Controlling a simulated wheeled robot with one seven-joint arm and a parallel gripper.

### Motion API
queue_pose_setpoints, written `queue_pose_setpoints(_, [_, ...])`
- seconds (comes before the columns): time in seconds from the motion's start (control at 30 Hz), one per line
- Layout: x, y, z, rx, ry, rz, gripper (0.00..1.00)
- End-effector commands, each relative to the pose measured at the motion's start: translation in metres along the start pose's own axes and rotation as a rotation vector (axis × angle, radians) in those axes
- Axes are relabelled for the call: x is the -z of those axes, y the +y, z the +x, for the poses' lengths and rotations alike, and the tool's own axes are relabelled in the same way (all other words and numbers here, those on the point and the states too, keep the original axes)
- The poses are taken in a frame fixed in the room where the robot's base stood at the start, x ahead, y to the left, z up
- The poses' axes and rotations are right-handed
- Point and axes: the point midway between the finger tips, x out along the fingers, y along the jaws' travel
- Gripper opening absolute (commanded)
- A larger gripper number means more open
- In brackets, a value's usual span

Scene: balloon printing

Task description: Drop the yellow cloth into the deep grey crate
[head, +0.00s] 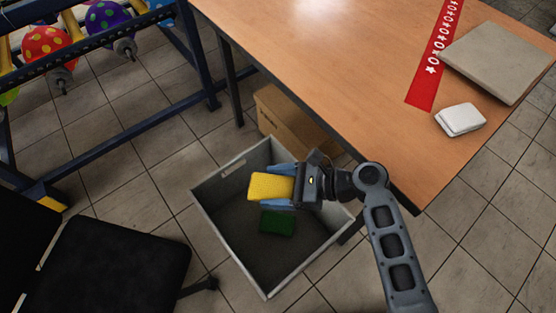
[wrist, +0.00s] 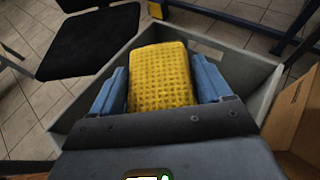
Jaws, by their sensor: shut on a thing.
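The yellow cloth (head: 271,187) is a folded, textured block held in my gripper (head: 282,186). In the wrist view the yellow cloth (wrist: 160,78) sits between the two blue fingers of my gripper (wrist: 160,85), which is shut on it. The deep grey crate (head: 226,248) stands on the floor, open at the top. My gripper and the cloth are over the crate's opening in the head view. A green item (head: 278,222) lies inside the crate. In the wrist view the grey crate (wrist: 258,72) shows around and below the cloth, with its inside mostly hidden.
A wooden table (head: 330,80) is beside the crate, bearing a red strip (head: 425,88), a white folded cloth (head: 460,119) and a grey-beige slab (head: 498,62). A cardboard box (head: 285,122) stands behind the crate. A black chair (head: 105,265) and a balloon rack (head: 130,130) are at left.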

Motion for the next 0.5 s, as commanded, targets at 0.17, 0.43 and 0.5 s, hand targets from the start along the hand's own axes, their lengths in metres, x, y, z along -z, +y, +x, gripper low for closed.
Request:
queue_pose_setpoints(0.17, [0.002,0.004,0.003,-0.018,0.001,-0.007,0.49])
queue_pose_setpoints(0.43, [0.022,0.003,0.011,-0.015,0.001,-0.007,0.49])
queue_pose_setpoints(0.5, [0.029,0.003,0.013,-0.015,0.001,-0.007,0.49])
